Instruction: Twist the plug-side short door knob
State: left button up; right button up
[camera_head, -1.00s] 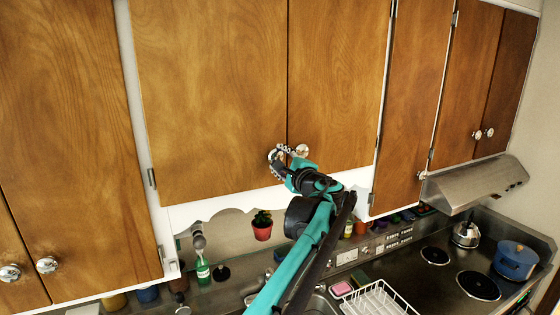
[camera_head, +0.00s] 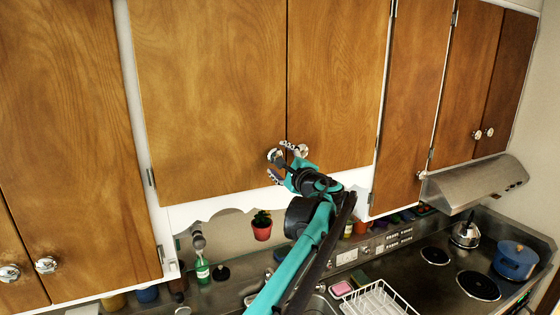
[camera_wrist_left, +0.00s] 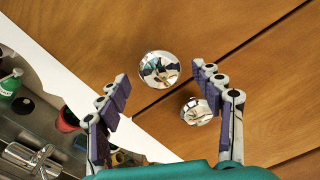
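Two shiny round knobs sit near the bottom inner corners of the short wooden doors. The left door's knob (camera_head: 274,156) shows larger in the left wrist view (camera_wrist_left: 158,69), ahead of the fingertips and between their lines. The right door's knob (camera_head: 303,151) appears in the left wrist view (camera_wrist_left: 196,112) close beside the right-hand finger; I cannot tell whether they touch. My left gripper (camera_head: 281,161), also in the left wrist view (camera_wrist_left: 161,82), is open and empty just in front of the knobs. My right gripper is not in view.
A small red plant pot (camera_head: 262,231) stands below the doors. A green bottle (camera_head: 203,271) is at the lower left. A white dish rack (camera_head: 378,300), range hood (camera_head: 475,184) and blue pot (camera_head: 516,260) are to the right. Tall cabinet doors flank the short ones.

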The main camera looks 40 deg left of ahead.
pick_arm(q)
jog(key=v, duration=1.2)
dwell(0.3)
jog(key=s+d+f+n+h+b, duration=0.2)
jog(key=s+f+b, duration=0.25)
jog(key=f, duration=0.75)
jog(key=s+d+f+n+g+h+b, duration=0.1)
jog(key=s+d+f+h+b, duration=0.15)
jog(key=f+b, duration=0.6)
jog(key=s+d+f+n+h+b, duration=0.2)
jog(key=s+f+h+b, duration=0.15)
jog(key=f, duration=1.15)
jog(key=s+d+f+n+h+b, duration=0.2)
jog(key=s+d+f+b, duration=0.1)
jog(key=f, duration=0.7)
jog(key=s+d+f+n+h+b, duration=0.2)
jog(key=d+f+b, duration=0.4)
jog(key=f, duration=0.3)
jog(key=s+d+f+n+h+b, duration=0.1)
jog(key=s+d+f+h+b, duration=0.3)
jog(key=f, duration=0.6)
jog(key=s+d+b, duration=0.1)
jog(key=d, duration=0.1)
jog(key=shift+d+f+n, duration=0.25)
jog(key=shift+f+n, duration=0.1)
jog(key=shift+n, duration=0.05)
